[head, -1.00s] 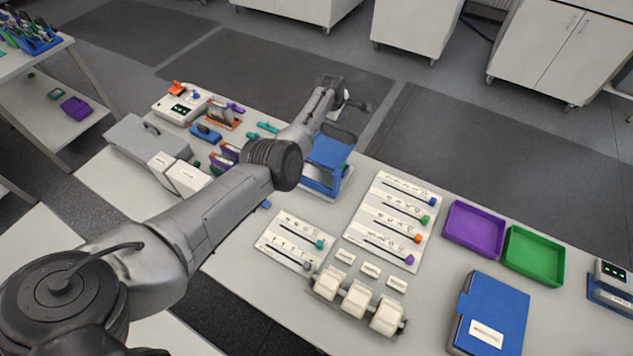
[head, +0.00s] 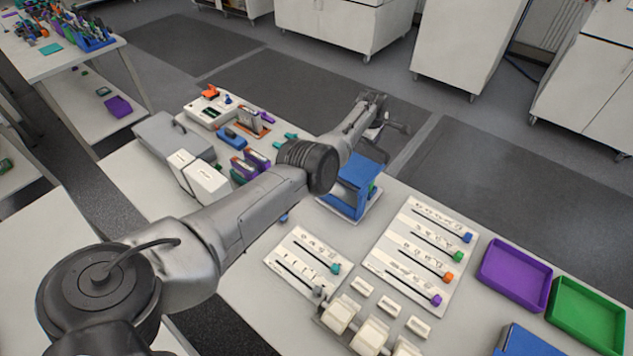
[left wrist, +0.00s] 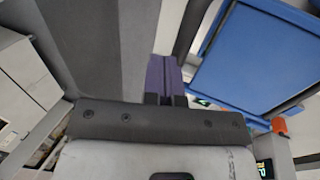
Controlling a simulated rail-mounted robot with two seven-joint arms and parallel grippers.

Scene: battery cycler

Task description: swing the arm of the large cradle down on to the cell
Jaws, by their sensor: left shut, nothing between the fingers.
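A blue upright stand (head: 350,190) on a pale base stands at the back of the bench, partly behind my left arm. I cannot tell for sure whether it is the large cradle, and its swing arm and cell are not clear. A small green part (head: 373,191) shows at its right side. My left wrist is above and behind the stand in the head view, its fingertips not clear there. In the left wrist view my left gripper (left wrist: 165,62) is shut and empty, its purple fingers together. A large blue panel (left wrist: 258,55) lies to their right, apart from them. My right gripper is not in view.
White slider panels (head: 425,250) (head: 303,262) lie in front and right of the stand. A purple tray (head: 515,274) and a green tray (head: 588,312) are farther right. White boxes (head: 205,183) and a grey case (head: 172,138) stand left. An orange part (left wrist: 279,125) shows in the wrist view.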

